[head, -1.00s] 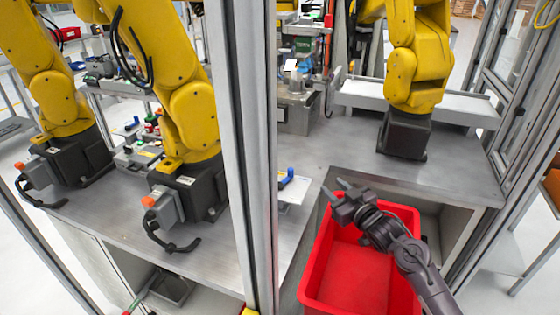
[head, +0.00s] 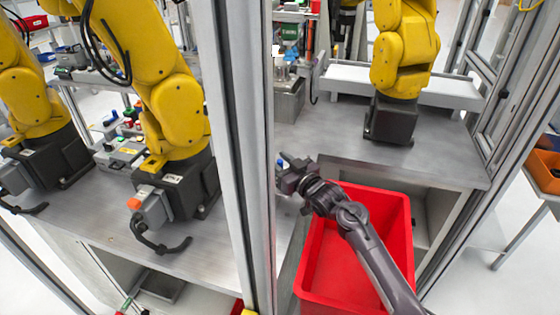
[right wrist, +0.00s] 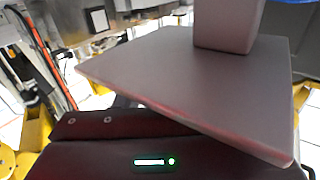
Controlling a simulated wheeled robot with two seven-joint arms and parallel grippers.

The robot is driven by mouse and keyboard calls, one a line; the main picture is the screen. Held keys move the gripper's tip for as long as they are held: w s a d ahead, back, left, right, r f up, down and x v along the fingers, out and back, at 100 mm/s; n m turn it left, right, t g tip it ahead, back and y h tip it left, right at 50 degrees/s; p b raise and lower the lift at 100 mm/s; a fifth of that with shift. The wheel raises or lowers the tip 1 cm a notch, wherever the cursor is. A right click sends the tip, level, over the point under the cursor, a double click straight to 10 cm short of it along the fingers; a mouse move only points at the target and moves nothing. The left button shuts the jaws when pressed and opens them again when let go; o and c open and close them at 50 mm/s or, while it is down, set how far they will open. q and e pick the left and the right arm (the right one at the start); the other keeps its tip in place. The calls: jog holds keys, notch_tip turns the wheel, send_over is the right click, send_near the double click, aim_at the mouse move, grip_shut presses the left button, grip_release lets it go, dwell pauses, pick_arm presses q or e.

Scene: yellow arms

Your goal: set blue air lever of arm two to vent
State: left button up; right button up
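A small blue lever (head: 280,163) shows just right of the grey post, low on the bench. My dark right gripper (head: 288,170) is right beside it and covers most of it and its mount. I cannot tell whether they touch. The fingertips are small and partly lost against the post, so their opening is unclear. In the right wrist view a grey flat plate with a block on it (right wrist: 190,85) fills the middle, above my dark housing with a green light. The lever is not clearly visible there. My left gripper is out of view.
A grey upright post (head: 245,150) stands directly left of my right gripper. An empty red bin (head: 350,280) lies below my forearm. Yellow arms stand on the left (head: 175,110) and at the back right (head: 403,50). The bench (head: 340,135) behind the gripper is clear.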

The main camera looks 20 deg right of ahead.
jog(key=c, duration=0.4)
grip_shut()
jog(key=n+y+b, duration=0.1)
jog(key=n+g+y+b, duration=0.1)
jog(key=w+g+y+b, duration=0.1)
jog(key=shift+w+a+f+n+y, duration=0.1)
jog(key=shift+a+f+n+y, duration=0.15)
jog(key=shift+a+n+y, duration=0.15)
jog(key=shift+a+r+n+g+y+b, duration=0.15)
jog(key=shift+a+n+g+y+b, duration=0.1)
jog(key=shift+n+g+y+b, duration=0.35)
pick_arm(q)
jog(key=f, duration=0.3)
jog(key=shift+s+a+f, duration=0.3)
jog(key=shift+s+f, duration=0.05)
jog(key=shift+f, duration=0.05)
pick_arm(e)
jog(key=shift+o, duration=2)
grip_release()
